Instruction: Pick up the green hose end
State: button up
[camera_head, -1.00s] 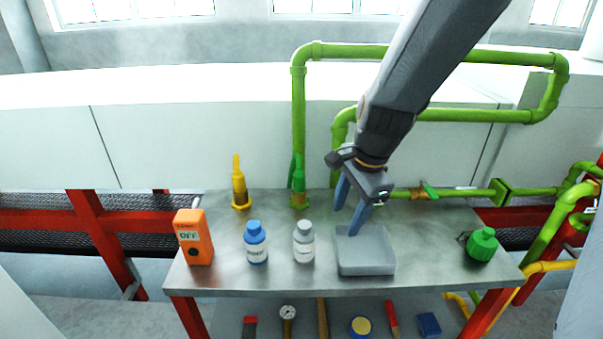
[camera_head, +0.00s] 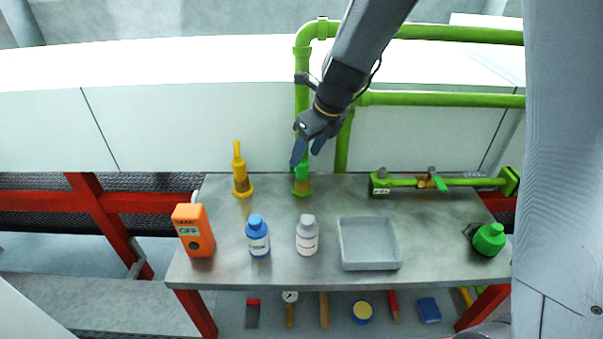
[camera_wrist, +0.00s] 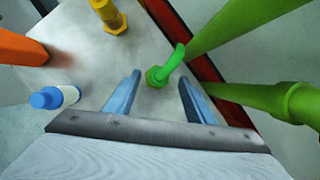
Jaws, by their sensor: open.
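The green hose end (camera_head: 302,186) stands upright at the back of the metal table, its top partly hidden behind my fingers. In the wrist view the green hose end (camera_wrist: 167,66) appears as a curved green piece on a hexagonal base, ahead and between the fingertips. My gripper (camera_head: 308,156) is open and empty, pointing down just above and in front of it. The two blue fingers of my gripper (camera_wrist: 159,80) stand apart on either side, with no contact that I can make out.
A yellow hose end (camera_head: 240,178) stands to the left. An orange meter (camera_head: 193,230), a blue-capped bottle (camera_head: 258,238), a grey-capped bottle (camera_head: 307,237), a grey tray (camera_head: 369,244) and a green bottle (camera_head: 489,240) line the front. Green pipes (camera_head: 303,80) rise close behind my gripper.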

aim_at(302, 161)
jog(key=x, duration=0.4)
jog(key=shift+s+f, duration=0.1)
